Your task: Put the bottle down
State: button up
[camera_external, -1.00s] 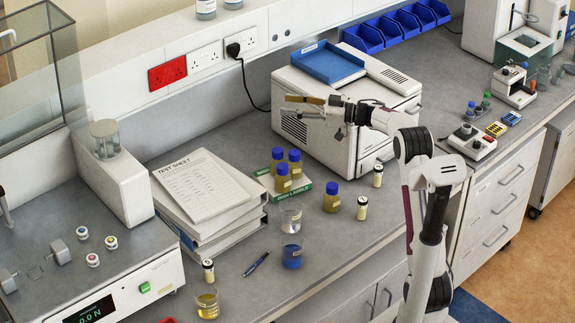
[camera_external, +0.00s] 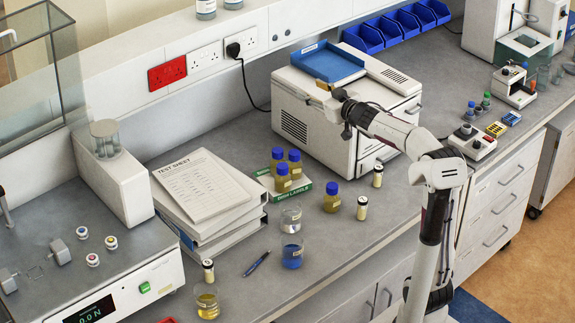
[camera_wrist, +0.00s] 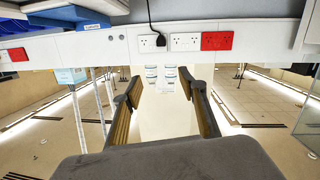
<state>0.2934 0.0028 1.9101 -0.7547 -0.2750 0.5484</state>
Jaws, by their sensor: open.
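Several amber bottles with blue caps stand on the bench in the external view. One bottle (camera_external: 331,197) stands alone on the worktop, and the others (camera_external: 283,180) are grouped by a green and white label box (camera_external: 304,189). Two white-labelled bottles (camera_wrist: 161,78) show in the distance between the fingers.
The white machine (camera_external: 310,125) with a blue tray (camera_external: 327,61) on top is close to my gripper. Binders (camera_external: 210,200), beakers (camera_external: 292,253) and a pen (camera_external: 256,263) lie left of the lone bottle. Bare worktop (camera_external: 330,245) is in front.

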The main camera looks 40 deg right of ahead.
jog(key=s+a+f+g, duration=0.3)
jog(key=s+f, duration=0.4)
jog(key=s, duration=0.6)
jog(key=s+a+f+g+y, duration=0.1)
jog(key=s+a+f+g, duration=0.3)
jog(key=s, duration=0.9)
jog(key=s+a+f+g, duration=0.3)
jog(key=s+a+f, duration=0.3)
jog(key=s+f, duration=0.5)
jog(key=shift+s+a+f+m+g+y, duration=0.2)
jog(key=shift+s+m+g+y, duration=0.15)
jog(key=shift+s, duration=0.8)
dwell(3.2)
